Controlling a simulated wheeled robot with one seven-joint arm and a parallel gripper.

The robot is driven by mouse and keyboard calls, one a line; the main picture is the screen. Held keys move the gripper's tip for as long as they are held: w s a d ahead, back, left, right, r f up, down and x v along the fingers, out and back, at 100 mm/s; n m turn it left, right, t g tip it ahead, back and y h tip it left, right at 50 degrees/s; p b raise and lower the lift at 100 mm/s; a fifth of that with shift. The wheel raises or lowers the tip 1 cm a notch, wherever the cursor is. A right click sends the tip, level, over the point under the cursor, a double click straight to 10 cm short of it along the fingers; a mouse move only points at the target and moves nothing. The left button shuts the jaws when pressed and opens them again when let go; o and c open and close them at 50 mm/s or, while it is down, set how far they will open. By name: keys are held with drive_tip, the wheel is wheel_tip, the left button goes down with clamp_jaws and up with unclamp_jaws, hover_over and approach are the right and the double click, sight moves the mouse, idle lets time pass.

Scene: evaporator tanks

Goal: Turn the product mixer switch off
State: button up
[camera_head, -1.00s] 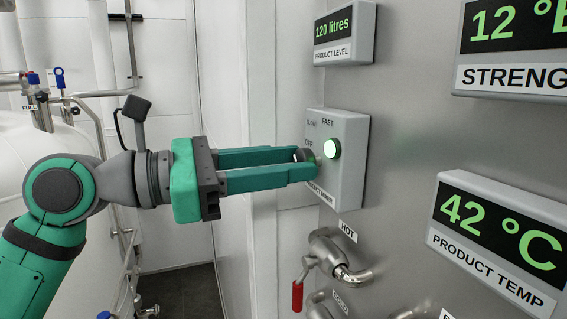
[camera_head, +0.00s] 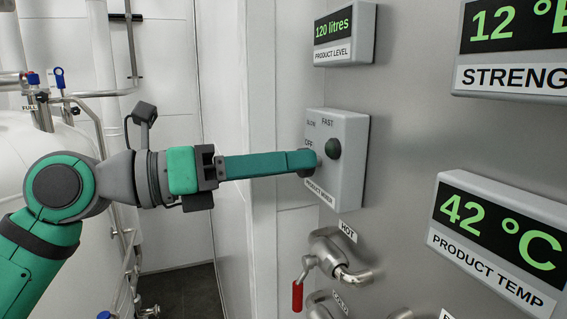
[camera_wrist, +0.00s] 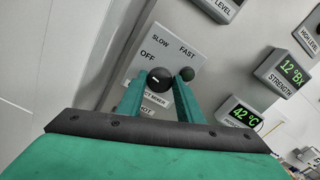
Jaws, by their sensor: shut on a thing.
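The product mixer box (camera_head: 350,185) is a light grey panel on the steel wall, marked OFF, SLOW and FAST. Its round lamp (camera_head: 333,148) is dark; it also shows in the wrist view (camera_wrist: 187,74). The dark switch knob (camera_wrist: 158,78) sits between my fingers in the wrist view, with its white mark turned toward the OFF label (camera_wrist: 148,57). My gripper (camera_head: 306,161) is shut on the knob, its fingers turned so one hides the other in the head view. The fingers hide most of the knob there.
The product level display (camera_head: 344,36) is above the box. The product temp display (camera_head: 497,240) is to the lower right. A hot tap (camera_head: 335,258) with a red handle stands out below. A white tank (camera_head: 50,150) is at the left.

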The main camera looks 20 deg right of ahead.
drive_tip(key=shift+n, duration=1)
drive_tip(key=o, duration=1)
drive_tip(key=shift+w, duration=0.1)
drive_tip(key=shift+o, duration=0.2)
drive_tip(key=shift+a, duration=0.1)
